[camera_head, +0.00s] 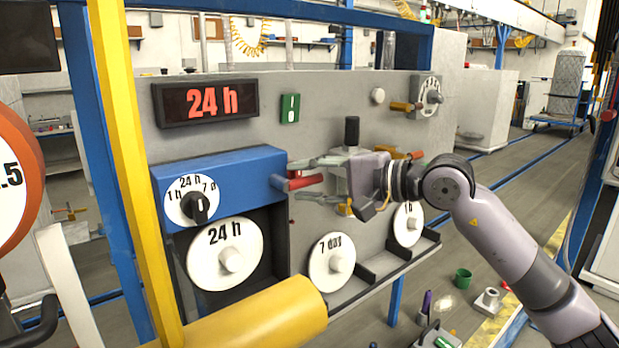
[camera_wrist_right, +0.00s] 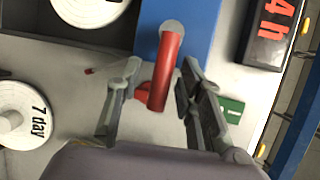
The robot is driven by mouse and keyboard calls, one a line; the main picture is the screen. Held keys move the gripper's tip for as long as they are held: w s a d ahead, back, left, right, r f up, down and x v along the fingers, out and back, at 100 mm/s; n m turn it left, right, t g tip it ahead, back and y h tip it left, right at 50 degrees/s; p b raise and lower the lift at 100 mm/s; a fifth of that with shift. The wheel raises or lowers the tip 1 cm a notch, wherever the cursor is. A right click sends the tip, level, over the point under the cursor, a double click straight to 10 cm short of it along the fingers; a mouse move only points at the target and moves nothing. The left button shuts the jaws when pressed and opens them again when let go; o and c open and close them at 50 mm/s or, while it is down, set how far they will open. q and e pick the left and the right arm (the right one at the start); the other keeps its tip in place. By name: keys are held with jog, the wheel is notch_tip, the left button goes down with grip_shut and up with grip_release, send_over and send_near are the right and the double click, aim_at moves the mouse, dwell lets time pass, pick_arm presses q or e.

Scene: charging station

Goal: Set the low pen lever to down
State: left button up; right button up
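A red lever (camera_head: 300,182) sticks out from the right side of the blue box (camera_head: 225,170) on the grey panel. No label shows whether it is the low pen lever. My right gripper (camera_head: 293,180) is open, its two fingers reaching left around the red lever. In the right wrist view the red lever (camera_wrist_right: 166,72) stands between the spread fingers (camera_wrist_right: 160,80), with a visible gap on both sides. A second, small red part (camera_wrist_right: 143,92) shows behind it. My left gripper is in neither view.
The blue box carries a dial (camera_head: 192,203); a white 24 h disc (camera_head: 215,262) sits below. A 7 day disc (camera_head: 327,270) and a 1h disc (camera_head: 404,232) are on the lower shelf.

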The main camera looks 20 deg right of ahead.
grip_shut()
dwell(0.3)
dwell(0.5)
